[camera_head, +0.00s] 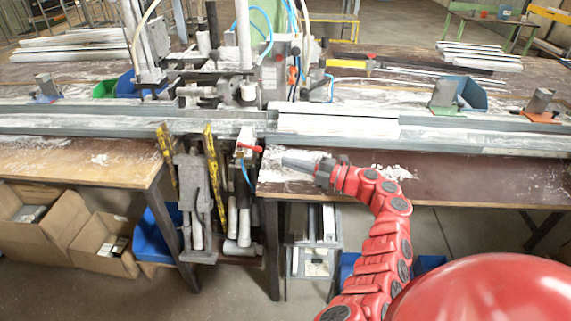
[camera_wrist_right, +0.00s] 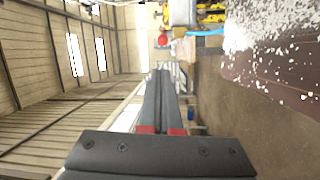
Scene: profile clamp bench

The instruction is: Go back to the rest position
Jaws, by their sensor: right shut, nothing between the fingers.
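My right arm (camera_head: 388,235) is red and reaches up from the lower right to the front edge of the bench. My right gripper (camera_head: 290,162) is over the bench's front strip, pointing left, with its fingers together and nothing in them. In the right wrist view its dark fingers (camera_wrist_right: 160,100) lie side by side and closed, pointing toward the clamp machine. My left gripper is in neither view. White profiles (camera_head: 335,122) lie in the rail just behind the right gripper, apart from it.
The clamp machine (camera_head: 200,190) with a red-handled lever (camera_head: 250,148) stands left of the right gripper. Cardboard boxes (camera_head: 40,222) stand on the floor at left. A grey drawer unit (camera_head: 315,258) is under the bench. The bench's right front strip (camera_head: 480,180) is mostly clear.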

